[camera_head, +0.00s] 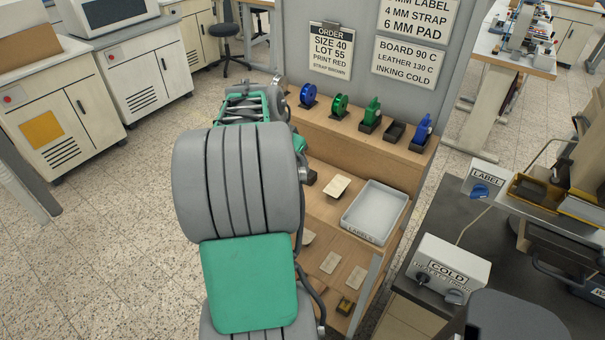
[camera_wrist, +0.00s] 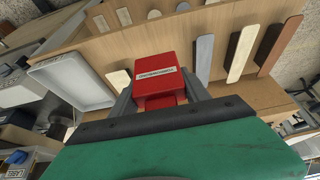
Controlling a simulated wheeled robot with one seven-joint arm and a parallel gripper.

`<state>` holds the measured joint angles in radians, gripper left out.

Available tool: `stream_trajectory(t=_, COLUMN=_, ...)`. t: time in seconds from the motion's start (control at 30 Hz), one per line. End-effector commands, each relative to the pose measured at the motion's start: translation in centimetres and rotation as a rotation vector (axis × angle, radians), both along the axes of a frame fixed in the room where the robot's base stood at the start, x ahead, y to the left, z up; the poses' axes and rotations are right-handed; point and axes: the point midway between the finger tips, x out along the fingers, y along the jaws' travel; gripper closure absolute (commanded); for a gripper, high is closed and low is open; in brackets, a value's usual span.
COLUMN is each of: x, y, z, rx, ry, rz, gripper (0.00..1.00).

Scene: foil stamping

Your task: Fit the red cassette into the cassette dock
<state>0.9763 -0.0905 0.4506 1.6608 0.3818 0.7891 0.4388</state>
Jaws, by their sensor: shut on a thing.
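The red cassette (camera_wrist: 158,82) shows in the wrist view, a boxy red block with a pale printed label. My gripper (camera_wrist: 160,97) is shut on it, with one grey finger on each side. In the head view my arm hides the gripper and the red cassette. I cannot make out the cassette dock for certain in either view.
A wooden shelf bench (camera_head: 335,205) stands right of my arm. Blue and green spools (camera_head: 339,105) and an empty dark holder (camera_head: 395,131) line its upper ledge. A white tray (camera_head: 349,231) and pale pieces lie below. A COLD control box (camera_head: 447,267) stands at the right.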

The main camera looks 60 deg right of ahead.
Motion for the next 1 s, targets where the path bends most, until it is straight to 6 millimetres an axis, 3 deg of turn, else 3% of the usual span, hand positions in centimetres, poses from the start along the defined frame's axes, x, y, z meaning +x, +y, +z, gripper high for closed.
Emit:
stream_trajectory(t=0.2, x=-0.4, y=-3.6, z=-4.3, rx=0.002, ry=0.001, rz=0.001, gripper=0.97)
stream_trajectory(t=0.4, x=-0.5, y=-5.0, z=-6.1, rx=0.001, ry=0.001, rz=0.002, gripper=0.97)
stream_trajectory(t=0.57, x=-0.4, y=-4.9, z=-8.8, rx=0.001, ry=0.001, rz=0.004, gripper=0.97)
stream_trajectory(t=0.9, x=-0.4, y=-4.9, z=-9.5, rx=0.0, ry=-0.001, rz=0.004, gripper=0.97)
stream_trajectory(t=0.93, x=-0.4, y=-4.9, z=-9.4, rx=0.0, ry=0.001, rz=0.004, gripper=0.45)
stream_trajectory(t=1.0, x=-0.4, y=-4.9, z=-9.3, rx=0.0, ry=0.001, rz=0.004, gripper=0.39)
